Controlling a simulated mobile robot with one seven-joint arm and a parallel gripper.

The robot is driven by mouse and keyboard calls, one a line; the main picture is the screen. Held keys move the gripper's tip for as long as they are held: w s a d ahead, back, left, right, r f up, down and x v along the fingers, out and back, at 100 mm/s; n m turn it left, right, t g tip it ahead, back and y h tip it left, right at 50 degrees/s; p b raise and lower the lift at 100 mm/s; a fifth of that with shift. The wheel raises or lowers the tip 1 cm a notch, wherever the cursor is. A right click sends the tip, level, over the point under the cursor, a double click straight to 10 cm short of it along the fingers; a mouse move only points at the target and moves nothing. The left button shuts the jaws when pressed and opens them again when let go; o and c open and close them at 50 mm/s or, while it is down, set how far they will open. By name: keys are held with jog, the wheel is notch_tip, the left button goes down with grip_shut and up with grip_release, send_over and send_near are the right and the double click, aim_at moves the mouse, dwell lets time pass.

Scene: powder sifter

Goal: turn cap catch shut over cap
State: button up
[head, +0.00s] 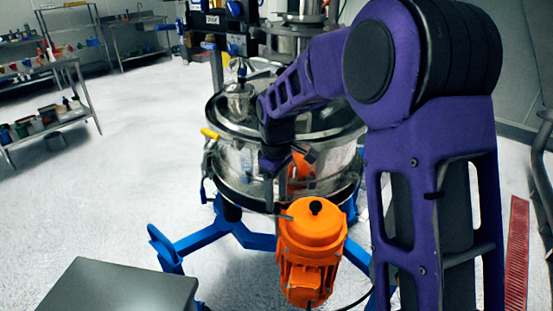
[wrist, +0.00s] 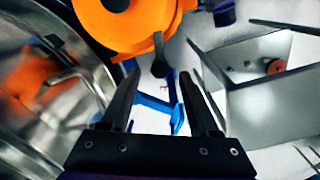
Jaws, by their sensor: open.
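An orange capped housing (head: 312,232) with a black knob on top stands at the front of the sifter. Its round orange top (wrist: 120,25) shows in the wrist view. A dark lever with a black ball end (wrist: 160,69) sticks out beside that top; it looks like the cap catch, but I cannot be sure. My gripper (head: 275,190) points down beside the sifter drum, just left of the orange housing. In the wrist view its fingers (wrist: 158,75) are apart, and the ball end appears between their tips. I cannot tell whether they touch it. The catch's far end is hidden.
The shiny sifter drum (head: 235,155) is close behind my gripper, with a yellow handle (head: 209,134) at its left. Blue legs (head: 200,235) spread below. A grey table top (head: 120,290) is at front left. Open floor lies left, with shelves (head: 45,120) beyond.

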aim_at(277, 205)
notch_tip(277, 205, up, 15)
jog(key=shift+f, duration=0.1)
dwell(0.3)
